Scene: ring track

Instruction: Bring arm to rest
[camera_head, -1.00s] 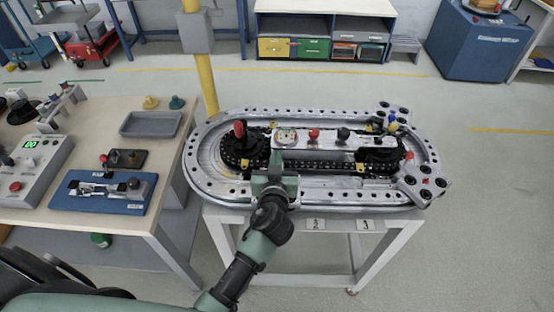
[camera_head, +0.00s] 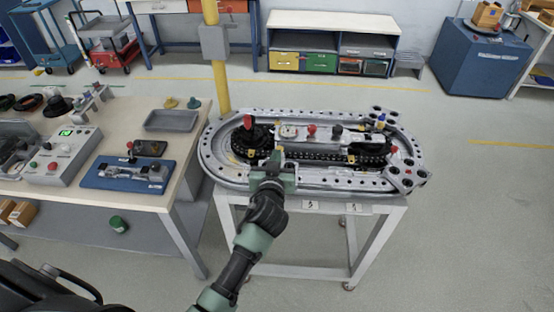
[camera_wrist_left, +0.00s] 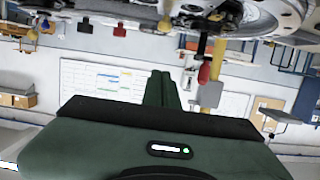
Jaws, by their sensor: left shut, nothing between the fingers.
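My left gripper (camera_head: 277,158) is in front of the ring track (camera_head: 300,188), over its near edge in the head view. It is shut with nothing between its fingers. In the left wrist view its closed fingers (camera_wrist_left: 162,90) point up in the picture, with the track's parts along the top edge. The track is an oval metal ring with a black chain inside, on a white-framed table. A red-knobbed lever (camera_head: 248,122) stands at its left end. I cannot tell whether the gripper touches the track. My right gripper does not show.
A workbench (camera_head: 190,172) on the left holds a grey tray (camera_head: 171,121), a blue fixture (camera_head: 128,174) and a control box (camera_head: 66,152). A yellow post (camera_head: 219,80) stands behind the track. A blue cabinet (camera_head: 480,68) is at the back right. The floor on the right is clear.

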